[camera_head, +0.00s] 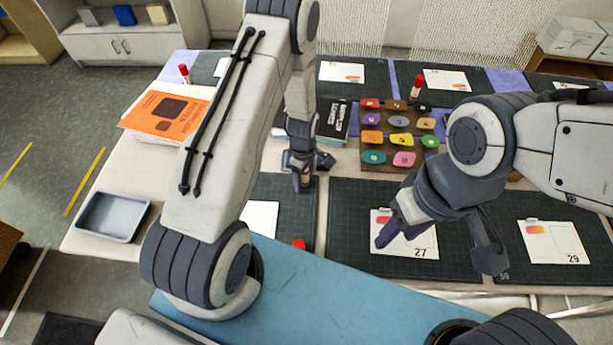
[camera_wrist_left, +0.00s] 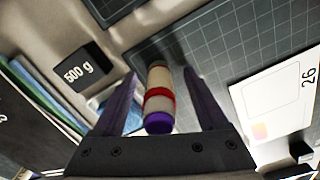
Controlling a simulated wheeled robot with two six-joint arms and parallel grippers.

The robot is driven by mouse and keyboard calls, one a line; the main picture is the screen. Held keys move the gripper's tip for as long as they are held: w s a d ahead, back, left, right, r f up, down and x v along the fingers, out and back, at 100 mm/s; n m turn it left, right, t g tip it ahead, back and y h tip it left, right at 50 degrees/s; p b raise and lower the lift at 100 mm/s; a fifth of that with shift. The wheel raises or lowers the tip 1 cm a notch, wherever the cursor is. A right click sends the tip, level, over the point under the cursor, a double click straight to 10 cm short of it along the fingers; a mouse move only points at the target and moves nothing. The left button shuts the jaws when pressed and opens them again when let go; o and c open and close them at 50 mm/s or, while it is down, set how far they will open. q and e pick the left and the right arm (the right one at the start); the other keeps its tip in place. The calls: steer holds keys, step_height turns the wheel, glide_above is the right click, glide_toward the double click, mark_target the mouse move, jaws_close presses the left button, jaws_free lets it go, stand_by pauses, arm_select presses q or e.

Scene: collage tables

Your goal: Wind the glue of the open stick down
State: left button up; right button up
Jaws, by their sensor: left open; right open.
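The open glue stick (camera_wrist_left: 158,90) shows in the left wrist view, with a cream body, a red band and a purple end nearest my palm that looks like the bare glue. My left gripper (camera_wrist_left: 160,95) has its fingers apart, one on each side of the stick; I see a gap on both sides. In the head view my left gripper (camera_head: 302,182) points down at the table and mostly hides the stick. A red cap (camera_head: 299,244) lies nearer me on the dark mat. My right gripper (camera_head: 392,228) is open and empty over card 27 (camera_head: 420,240).
Two red-topped sticks (camera_head: 185,74) (camera_head: 417,86) stand farther back. A tray of coloured pieces (camera_head: 398,135) is right of my left gripper. A 500 g weight (camera_wrist_left: 82,72) and books (camera_head: 333,120) are close by. A grey tray (camera_head: 112,216) sits at left.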

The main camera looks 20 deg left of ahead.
arm_select(q)
steer(key=m, duration=0.7)
steer(key=shift+w, duration=0.1)
steer(key=m, duration=0.3)
steer(key=shift+d, duration=0.1)
steer(key=m, duration=0.4)
steer(key=shift+m, duration=0.3)
jaws_close()
